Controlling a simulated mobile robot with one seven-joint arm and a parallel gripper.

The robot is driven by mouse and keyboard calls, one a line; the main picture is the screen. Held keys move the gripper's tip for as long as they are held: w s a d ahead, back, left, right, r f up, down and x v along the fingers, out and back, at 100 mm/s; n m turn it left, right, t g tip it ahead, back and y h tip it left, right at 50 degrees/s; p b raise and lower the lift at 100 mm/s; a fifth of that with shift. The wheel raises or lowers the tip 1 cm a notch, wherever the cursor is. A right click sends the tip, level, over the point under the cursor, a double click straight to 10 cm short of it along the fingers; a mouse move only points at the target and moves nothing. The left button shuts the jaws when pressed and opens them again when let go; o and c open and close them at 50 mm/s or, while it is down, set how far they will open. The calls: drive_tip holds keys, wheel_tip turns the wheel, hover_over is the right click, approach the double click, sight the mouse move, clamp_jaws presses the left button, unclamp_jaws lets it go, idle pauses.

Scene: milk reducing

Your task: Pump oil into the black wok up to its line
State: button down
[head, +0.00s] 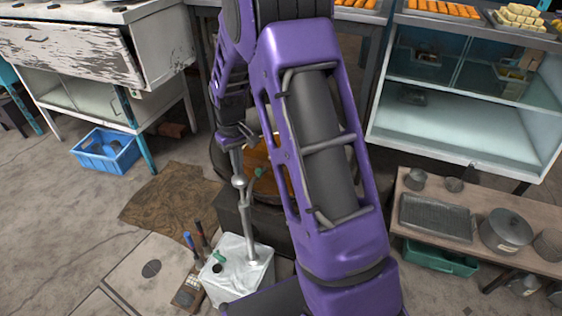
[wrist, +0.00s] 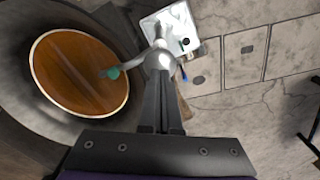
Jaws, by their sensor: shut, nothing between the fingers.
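The black wok (wrist: 37,110) stands beside the pump, largely hidden behind my arm in the head view. Brown-orange oil (wrist: 75,70) lies in it, with a thin pale ring around the oil's edge. A white oil tin (head: 235,272) stands on the floor in front of the wok and carries a tall metal pump (head: 247,225). The pump's spout reaches over the oil and ends in a green tip (wrist: 110,73). My gripper (wrist: 159,72) is shut and empty, its fingertips at the pump's head; I cannot tell whether they touch it.
A low wooden bench (head: 480,205) with pots stands at the right. A blue crate (head: 106,150) and a brown stained cloth (head: 168,200) lie on the floor at left. Tools with blue and red handles (head: 195,245) are beside the tin. The front-left floor is mostly clear.

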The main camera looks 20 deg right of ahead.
sight(241, 187)
drive_tip(key=shift+f, duration=0.15)
drive_tip(key=shift+f+b, duration=2.9)
drive_tip(key=shift+f, duration=1.4)
drive_tip(key=shift+r+p, duration=3.05)
drive_tip(key=shift+r, duration=1.4)
drive_tip(key=shift+r, duration=0.1)
drive_tip(key=shift+r+p, duration=1.8)
drive_tip(key=shift+r, duration=0.6)
